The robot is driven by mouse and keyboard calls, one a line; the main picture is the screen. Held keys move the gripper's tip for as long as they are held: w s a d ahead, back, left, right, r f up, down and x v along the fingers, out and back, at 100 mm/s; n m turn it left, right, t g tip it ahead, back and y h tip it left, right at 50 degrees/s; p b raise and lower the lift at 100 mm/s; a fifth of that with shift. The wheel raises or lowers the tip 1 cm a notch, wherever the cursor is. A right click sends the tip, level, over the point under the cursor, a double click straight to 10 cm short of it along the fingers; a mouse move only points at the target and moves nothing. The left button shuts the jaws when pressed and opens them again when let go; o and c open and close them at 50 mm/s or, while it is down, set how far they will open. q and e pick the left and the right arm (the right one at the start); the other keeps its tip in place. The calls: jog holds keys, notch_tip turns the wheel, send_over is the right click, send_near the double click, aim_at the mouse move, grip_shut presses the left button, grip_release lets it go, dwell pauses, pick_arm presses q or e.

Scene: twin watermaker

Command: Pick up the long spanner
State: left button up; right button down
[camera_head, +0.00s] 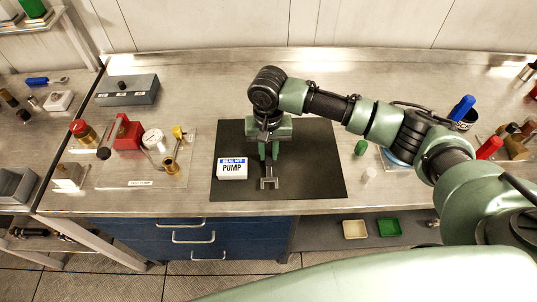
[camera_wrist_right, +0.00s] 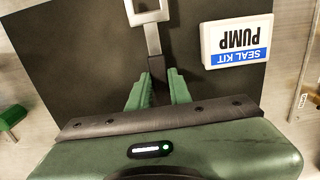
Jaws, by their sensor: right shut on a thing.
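The shaft's rear end is hidden by the gripper. I cannot tell whether the spanner touches the mat. My left gripper is not in view.
A white and blue seal kit box (camera_head: 232,169) stands on the mat just left of the spanner. Further left are a red part (camera_head: 127,132), brass fittings and a grey box (camera_head: 128,90). A green-handled item (camera_head: 361,147) lies right of the mat. The mat's right side is clear.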

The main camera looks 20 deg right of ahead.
aim_at(268, 155)
notch_tip(268, 155, up, 19)
jog(key=b, duration=0.2)
jog(key=shift+f, duration=0.2)
dwell(0.6)
